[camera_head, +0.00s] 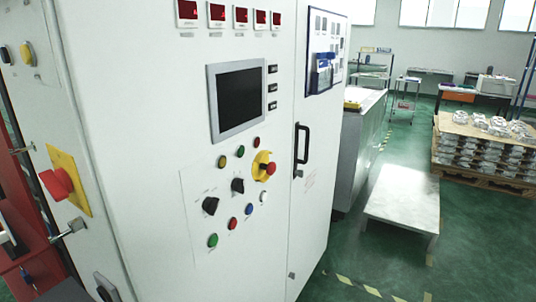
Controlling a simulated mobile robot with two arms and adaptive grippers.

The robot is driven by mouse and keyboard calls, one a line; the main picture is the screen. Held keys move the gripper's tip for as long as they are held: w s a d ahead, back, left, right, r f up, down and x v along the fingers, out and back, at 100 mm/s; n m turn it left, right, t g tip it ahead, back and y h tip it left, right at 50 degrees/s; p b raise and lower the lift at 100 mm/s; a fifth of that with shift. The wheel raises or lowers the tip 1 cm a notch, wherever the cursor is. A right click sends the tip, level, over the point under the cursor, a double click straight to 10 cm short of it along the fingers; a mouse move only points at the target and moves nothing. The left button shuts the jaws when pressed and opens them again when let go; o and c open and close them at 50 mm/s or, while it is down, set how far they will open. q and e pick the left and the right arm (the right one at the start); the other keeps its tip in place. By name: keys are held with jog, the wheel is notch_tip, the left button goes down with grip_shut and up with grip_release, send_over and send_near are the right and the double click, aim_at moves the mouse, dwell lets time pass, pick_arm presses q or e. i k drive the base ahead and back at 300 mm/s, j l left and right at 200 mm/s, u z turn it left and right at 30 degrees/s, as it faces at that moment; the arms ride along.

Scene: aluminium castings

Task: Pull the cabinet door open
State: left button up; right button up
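The tall white control cabinet (160,140) fills the left and middle of the head view. Its narrow right-hand door (318,200) looks shut, flush with the front panel along a vertical seam. A black bar handle (301,150) is mounted upright near the door's left edge, with a small lock below it. The front panel beside the door carries a grey-framed screen (240,98), coloured buttons, black knobs and a red stop button on yellow (266,167). Neither of my grippers can be made out in this view.
A low white platform (402,195) stands on the green floor right of the cabinet. Beyond it is a pallet stacked with castings (486,150). Floor in front of the door looks clear.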

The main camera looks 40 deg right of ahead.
aim_at(322, 26)
jog(key=z, duration=1.7)
